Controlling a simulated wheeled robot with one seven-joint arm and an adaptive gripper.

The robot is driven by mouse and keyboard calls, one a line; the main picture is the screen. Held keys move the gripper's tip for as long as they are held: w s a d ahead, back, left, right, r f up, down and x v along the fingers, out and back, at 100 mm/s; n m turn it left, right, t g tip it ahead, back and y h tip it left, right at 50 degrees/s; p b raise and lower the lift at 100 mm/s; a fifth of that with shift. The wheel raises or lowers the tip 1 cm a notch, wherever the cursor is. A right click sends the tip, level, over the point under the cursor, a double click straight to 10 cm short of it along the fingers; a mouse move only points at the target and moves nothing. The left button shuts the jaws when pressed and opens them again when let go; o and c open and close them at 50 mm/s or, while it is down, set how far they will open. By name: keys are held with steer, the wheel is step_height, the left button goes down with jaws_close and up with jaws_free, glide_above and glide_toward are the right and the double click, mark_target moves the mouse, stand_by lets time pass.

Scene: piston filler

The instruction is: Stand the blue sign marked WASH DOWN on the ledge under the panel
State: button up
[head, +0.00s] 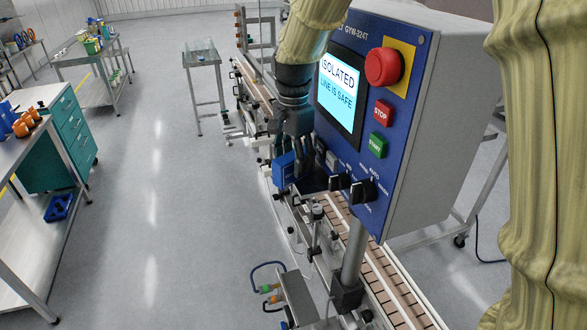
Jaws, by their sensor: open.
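The control panel (352,95) is blue, with a lit screen reading ISOLATED, LINE IS SAFE. A dark ledge (316,184) juts out under it, partly hidden. A small blue piece (285,171) is at the ledge's left end, by my fingertips. It looks like the sign, but no lettering shows from here. My gripper (304,163) points down in front of the panel's lower left edge, its jaws open close beside the blue piece. I cannot tell whether they touch it, or whether it rests fully on the ledge.
The panel has a red emergency button (383,66), a red STOP button (382,112), a green START button (377,145) and black knobs (363,190) close to my gripper. A slatted conveyor (372,262) runs below. Open floor (180,200) lies left; a workbench (30,160) stands at far left.

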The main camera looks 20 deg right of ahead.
mark_target(293, 155)
step_height(293, 155, up, 9)
steer(key=b, duration=0.3)
steer(key=shift+r, duration=0.2)
step_height(293, 155, down, 12)
steer(key=p, duration=0.4)
steer(key=shift+p, duration=0.4)
steer(key=shift+r, duration=0.4)
steer(key=shift+f, duration=0.25)
